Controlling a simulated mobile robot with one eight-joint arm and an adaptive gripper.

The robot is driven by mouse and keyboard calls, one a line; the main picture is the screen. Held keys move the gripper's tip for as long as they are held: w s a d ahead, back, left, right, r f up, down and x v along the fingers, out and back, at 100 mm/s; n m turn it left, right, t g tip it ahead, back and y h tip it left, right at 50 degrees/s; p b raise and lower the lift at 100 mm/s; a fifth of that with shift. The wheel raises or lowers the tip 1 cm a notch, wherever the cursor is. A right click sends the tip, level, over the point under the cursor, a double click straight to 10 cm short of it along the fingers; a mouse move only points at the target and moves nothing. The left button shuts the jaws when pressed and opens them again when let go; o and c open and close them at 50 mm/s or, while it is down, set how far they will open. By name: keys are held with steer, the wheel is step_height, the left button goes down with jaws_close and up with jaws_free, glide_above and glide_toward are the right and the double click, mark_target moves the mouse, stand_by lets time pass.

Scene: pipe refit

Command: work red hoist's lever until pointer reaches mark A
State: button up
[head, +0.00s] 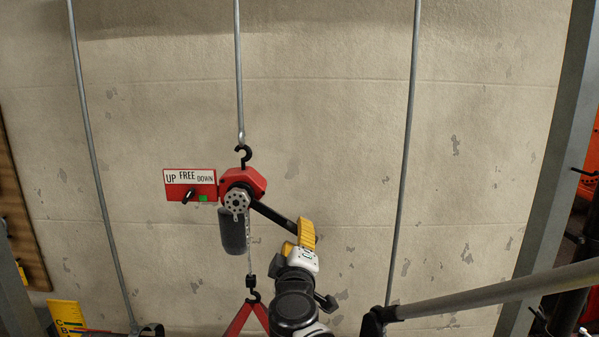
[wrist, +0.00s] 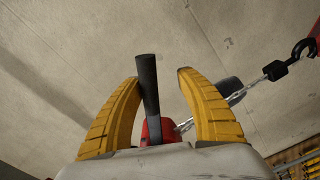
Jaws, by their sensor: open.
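The red hoist (head: 242,184) hangs from a black hook on a rod in the head view. Its black lever (head: 274,219) slopes down to the right. My gripper (head: 301,238) is at the lever's outer end. In the wrist view the lever (wrist: 148,85) stands between the open yellow fingers, and it is nearer the left one. A yellow scale (head: 65,316) at the lower left shows letters C and B. A thin red strip beside it may be the pointer. Mark A is not in view.
A red UP/FREE/DOWN plate (head: 190,184) with a black knob is left of the hoist. A chain (wrist: 237,96) runs to a lower hook, with red slings beneath. Thin rods flank the hoist, and a grey bar (head: 500,290) crosses the lower right.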

steer(key=a+f+m+b, duration=0.1)
steer(key=a+f+b, duration=0.1)
steer(key=shift+a+f+m+b, duration=0.3)
steer(key=shift+a+f, duration=0.05)
steer(key=shift+a, duration=0.05)
stand_by(0.4)
steer(key=shift+n, duration=0.8)
steer(key=shift+d+r+p, duration=1.1)
steer(key=shift+d+r, duration=0.3)
steer(key=shift+d, duration=0.05)
steer(key=shift+r, duration=0.1)
